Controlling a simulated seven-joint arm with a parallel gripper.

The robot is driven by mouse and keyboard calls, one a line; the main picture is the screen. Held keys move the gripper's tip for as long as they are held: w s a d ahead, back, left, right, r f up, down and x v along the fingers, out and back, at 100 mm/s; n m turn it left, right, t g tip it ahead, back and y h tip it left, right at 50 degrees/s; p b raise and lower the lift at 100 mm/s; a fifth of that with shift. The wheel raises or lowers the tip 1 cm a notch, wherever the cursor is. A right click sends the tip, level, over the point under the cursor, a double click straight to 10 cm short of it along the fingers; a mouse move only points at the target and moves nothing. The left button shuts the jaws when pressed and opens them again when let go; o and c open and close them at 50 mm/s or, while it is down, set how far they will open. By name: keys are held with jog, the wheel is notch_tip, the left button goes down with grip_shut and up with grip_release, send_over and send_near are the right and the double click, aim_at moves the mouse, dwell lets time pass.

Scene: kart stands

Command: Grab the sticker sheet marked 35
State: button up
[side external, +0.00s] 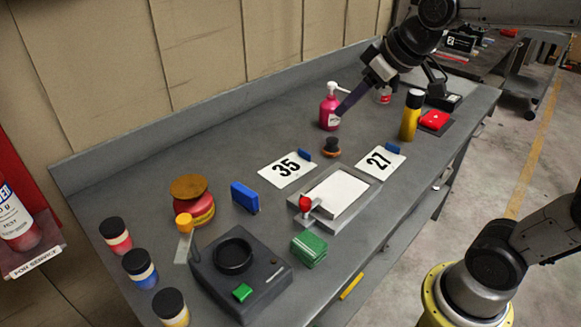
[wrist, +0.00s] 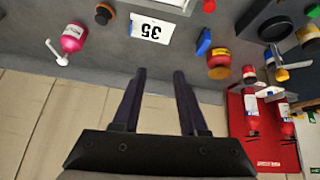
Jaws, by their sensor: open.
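The white sticker sheet marked 35 (side external: 287,169) lies flat on the grey bench, with a small blue clip-like piece at its corner. It also shows upside down in the wrist view (wrist: 152,29). A second white sheet marked 27 (side external: 381,161) lies to its right in the side view. My gripper (side external: 341,113) is above the back part of the bench, near the pink bottle. In the wrist view my gripper (wrist: 158,72) has its two dark fingers apart with nothing between them. The sheet marked 35 is beyond the fingertips, apart from them.
A pink pump bottle (side external: 329,112), a dark-topped round stamp (side external: 331,147) and a blue block (side external: 245,197) stand around the sheet. A tray with white paper (side external: 338,193) lies in front. A yellow bottle (side external: 411,115) stands to the right.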

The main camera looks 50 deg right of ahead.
jog(key=w+d+f+g, duration=0.1)
jog(key=w+d+f, duration=0.2)
jog(key=w, duration=0.3)
jog(key=w+d+f, duration=0.2)
jog(key=w+d, duration=0.1)
jog(key=w, duration=0.2)
jog(key=m+g, duration=0.2)
send_near(305, 152)
jog(key=x, duration=0.3)
jog(key=shift+d+f, duration=0.25)
jog(key=shift+t, duration=0.3)
jog(key=shift+x, duration=2.9)
jog(key=shift+a, duration=0.15)
jog(key=shift+s, duration=0.1)
grip_shut()
